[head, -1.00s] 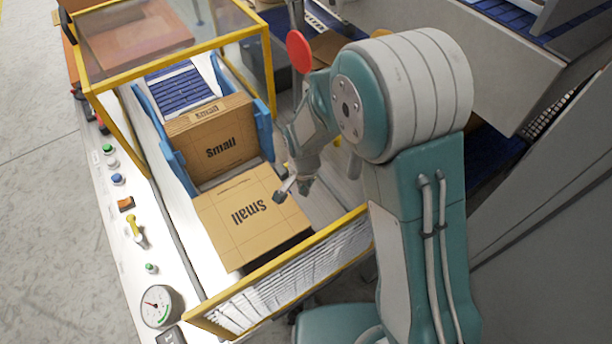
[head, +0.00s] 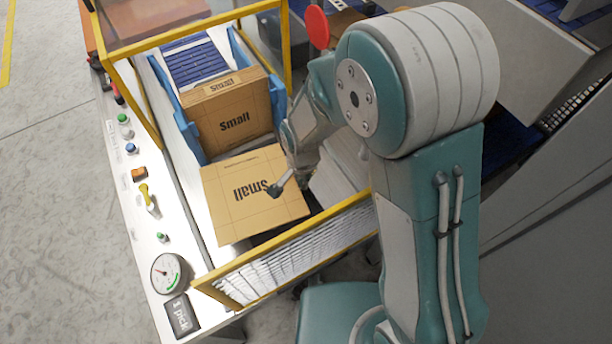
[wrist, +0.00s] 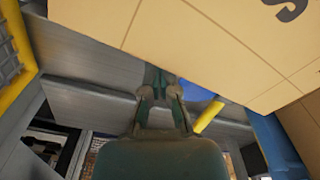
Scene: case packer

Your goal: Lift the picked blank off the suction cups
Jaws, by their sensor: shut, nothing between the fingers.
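The blank (head: 228,214), a flat tan cardboard sheet printed "Small", lies near-level inside the machine's yellow frame, in front of an upright "Small" piece.
The upright "Small" cardboard (head: 233,121) stands between blue guides (head: 277,104) behind the blank. A control panel with a gauge (head: 168,273) is at left.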

